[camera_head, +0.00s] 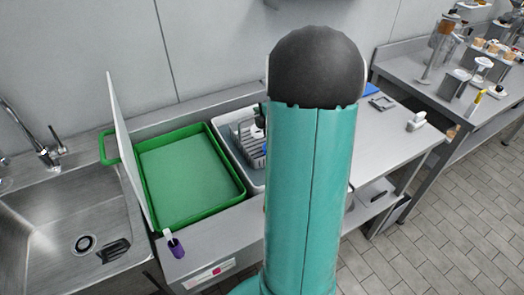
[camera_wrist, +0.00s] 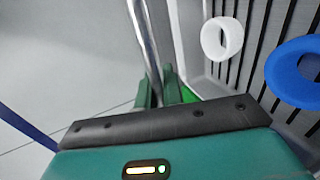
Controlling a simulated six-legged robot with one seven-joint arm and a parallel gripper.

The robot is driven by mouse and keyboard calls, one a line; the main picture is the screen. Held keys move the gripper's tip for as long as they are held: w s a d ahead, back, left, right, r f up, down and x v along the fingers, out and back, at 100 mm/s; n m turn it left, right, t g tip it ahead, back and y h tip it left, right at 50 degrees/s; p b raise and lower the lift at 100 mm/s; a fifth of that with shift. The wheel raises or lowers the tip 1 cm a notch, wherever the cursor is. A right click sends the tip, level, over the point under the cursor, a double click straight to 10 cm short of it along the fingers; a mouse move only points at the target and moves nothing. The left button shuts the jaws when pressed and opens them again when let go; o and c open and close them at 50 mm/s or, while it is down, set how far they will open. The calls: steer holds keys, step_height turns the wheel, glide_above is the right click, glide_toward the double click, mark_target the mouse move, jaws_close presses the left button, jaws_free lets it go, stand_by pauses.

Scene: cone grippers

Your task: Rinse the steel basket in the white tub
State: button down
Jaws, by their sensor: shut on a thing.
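The white tub (camera_head: 256,181) stands right of the green tray in the head view, its right part hidden by my arm. The slatted grey steel basket (camera_head: 247,147) is inside the tub's outline. How deep it sits cannot be told. In the wrist view, my gripper (camera_wrist: 166,92) is shut on a shiny metal bar (camera_wrist: 143,35), which looks like the basket's handle. The dark-slotted basket wall (camera_wrist: 240,75) is at right, with a white ring (camera_wrist: 222,38) and a blue ring (camera_wrist: 293,72) in front of it. The fingertips are partly hidden by my gripper's body.
A green tray (camera_head: 190,170) lies left of the tub, with a thin white panel (camera_head: 130,150) upright at its left. A steel sink (camera_head: 75,215) is farther left. A purple-capped item (camera_head: 175,246) is at the counter's front. The worktop (camera_head: 400,135) at right is mostly clear.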

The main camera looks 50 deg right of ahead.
step_height(320, 180, up, 7)
stand_by(0.8)
stand_by(1.0)
steer(key=shift+r, duration=2.05)
